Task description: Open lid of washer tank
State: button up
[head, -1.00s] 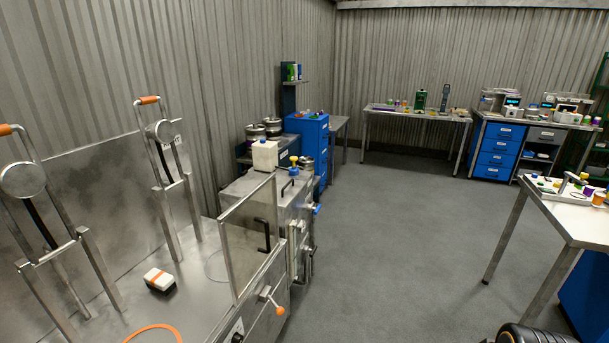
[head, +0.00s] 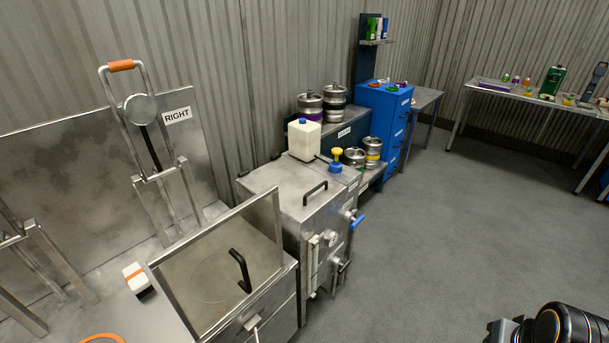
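The washer tank (head: 285,197) is a steel box standing in the middle of the head view. Its flat top lid looks closed and carries a black bar handle (head: 315,192). A white jug (head: 304,139) and a yellow-and-blue fitting (head: 336,161) sit at the back of its top. The front has a blue valve handle (head: 357,220) and latch-like fittings (head: 314,262). My gripper's fingers are not in view. Only a dark, rounded part of my arm shows at the bottom right, well apart from the tank.
Left of the tank stands a steel bench with a clear framed guard (head: 222,262), a RIGHT-labelled lever stand (head: 145,130) and a white-and-orange block (head: 137,279). Kegs (head: 310,106) and a blue cabinet (head: 384,120) stand behind. The grey floor (head: 430,230) to the right is open.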

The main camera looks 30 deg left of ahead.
aim_at(303, 192)
jog(key=u, duration=0.75)
jog(key=i, duration=0.95)
jog(key=u, duration=1.4)
jog(key=i, duration=0.3)
jog(key=u, duration=0.15)
